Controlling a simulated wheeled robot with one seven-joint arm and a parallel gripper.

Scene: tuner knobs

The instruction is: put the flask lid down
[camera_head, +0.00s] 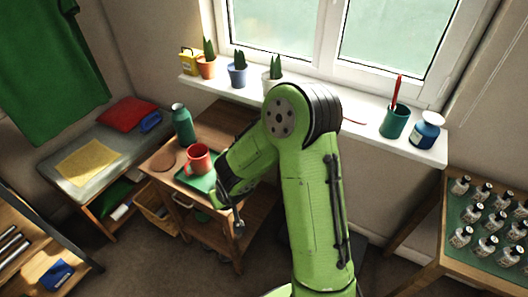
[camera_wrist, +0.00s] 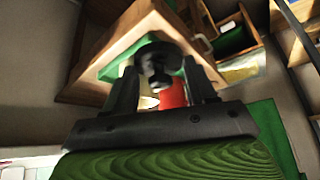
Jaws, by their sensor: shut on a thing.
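My gripper (camera_wrist: 160,88) is shut on a small dark rounded piece (camera_wrist: 155,62), which looks like the flask lid; its lower side is hard to make out. In the head view my gripper (camera_head: 238,226) hangs low at the front right of the wooden cart (camera_head: 222,118), with the lid too small to tell there. The teal flask (camera_head: 182,122) stands upright at the left of the cart top. A red mug (camera_head: 199,160) stands at the green tray (camera_head: 188,184), left of my gripper. My arm hides part of the tray and cart.
A round brown coaster (camera_head: 163,161) lies left of the mug. The windowsill (camera_head: 310,98) behind holds potted plants, a teal cup (camera_head: 394,122) and a blue bottle (camera_head: 426,130). A table with several small bottles (camera_head: 486,245) stands at right. A bench (camera_head: 112,135) stands left.

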